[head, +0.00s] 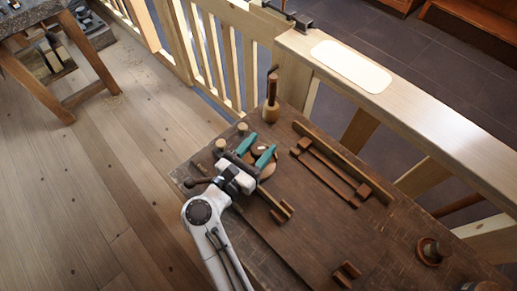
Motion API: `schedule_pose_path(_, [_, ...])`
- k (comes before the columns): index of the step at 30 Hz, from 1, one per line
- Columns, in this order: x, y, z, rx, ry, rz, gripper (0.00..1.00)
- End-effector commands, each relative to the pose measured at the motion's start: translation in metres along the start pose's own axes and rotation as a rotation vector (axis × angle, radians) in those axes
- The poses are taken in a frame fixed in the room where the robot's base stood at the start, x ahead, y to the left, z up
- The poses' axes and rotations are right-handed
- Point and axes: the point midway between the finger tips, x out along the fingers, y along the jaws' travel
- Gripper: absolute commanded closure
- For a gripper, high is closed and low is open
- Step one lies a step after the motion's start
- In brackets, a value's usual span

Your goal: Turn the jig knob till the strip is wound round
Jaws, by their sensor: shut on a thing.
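My gripper (258,148) reaches over the left part of the dark workbench. Its two teal fingers are closed on a small brown part that I take for the jig knob; the fingers and gripper body hide most of it. A reddish-brown round piece (266,171) shows beside the fingers, partly covered. I cannot make out the strip or how far it is wound.
The bench (290,235) holds a long wooden rack (340,165), an upright wooden-handled tool (271,108), pale round stubs (221,146), a small block (347,272) and a round brown piece (432,251). A railing (400,100) runs behind. The bench's middle is mostly clear.

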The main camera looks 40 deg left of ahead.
Motion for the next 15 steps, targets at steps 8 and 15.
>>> schedule_pose_path(8, [0.0012,0.0006,0.003,0.004,-0.004,-0.005,0.82])
schedule_pose_path(15, [0.0011,0.0004,0.0027,0.003,-0.004,-0.004,0.42])
